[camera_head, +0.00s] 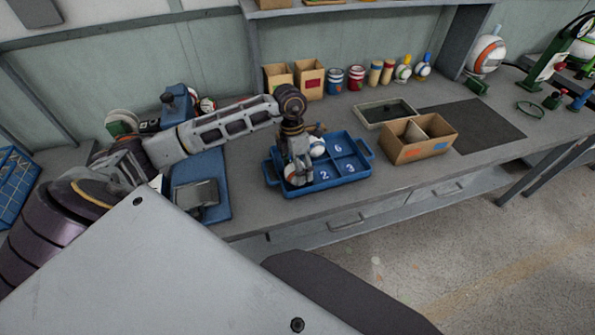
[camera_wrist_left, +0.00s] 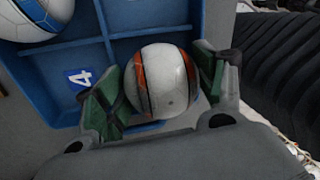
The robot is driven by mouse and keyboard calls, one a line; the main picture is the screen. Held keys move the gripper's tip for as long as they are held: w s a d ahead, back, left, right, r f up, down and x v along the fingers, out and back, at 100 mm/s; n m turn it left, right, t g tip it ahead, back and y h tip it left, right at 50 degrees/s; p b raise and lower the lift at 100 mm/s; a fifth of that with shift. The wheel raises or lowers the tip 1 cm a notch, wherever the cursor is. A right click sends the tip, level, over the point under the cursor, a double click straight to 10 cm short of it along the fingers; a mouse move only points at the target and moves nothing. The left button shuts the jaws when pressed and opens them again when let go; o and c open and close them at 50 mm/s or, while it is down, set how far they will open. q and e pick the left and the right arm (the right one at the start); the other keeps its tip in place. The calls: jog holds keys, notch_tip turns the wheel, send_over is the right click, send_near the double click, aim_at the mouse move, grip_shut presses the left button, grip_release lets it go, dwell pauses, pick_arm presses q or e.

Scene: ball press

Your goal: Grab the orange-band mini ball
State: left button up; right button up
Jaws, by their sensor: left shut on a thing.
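The orange-band mini ball (camera_wrist_left: 165,80) is white with an orange-red and dark stripe. In the left wrist view it sits between the two green-padded fingers of my left gripper (camera_wrist_left: 160,98), which is shut on it. In the head view the ball (camera_head: 297,176) is at the near left corner of the blue tray (camera_head: 322,186), partly hidden by the gripper (camera_head: 297,168). The ball is at or just over its compartment; I cannot tell whether it touches the floor. My right gripper is not in view.
A white ball with blue (camera_head: 317,147) lies in a far compartment and also shows in the wrist view (camera_wrist_left: 38,14). A cardboard box (camera_head: 418,150) and a shallow tray (camera_head: 384,113) stand to the right. Jars and bottles line the back. The dark mat (camera_head: 485,120) is mostly clear.

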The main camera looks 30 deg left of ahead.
pick_arm(q)
jog(key=shift+r, duration=0.5)
notch_tip(320, 180, up, 7)
jog(key=shift+f, duration=0.1)
jog(key=shift+r, duration=0.7)
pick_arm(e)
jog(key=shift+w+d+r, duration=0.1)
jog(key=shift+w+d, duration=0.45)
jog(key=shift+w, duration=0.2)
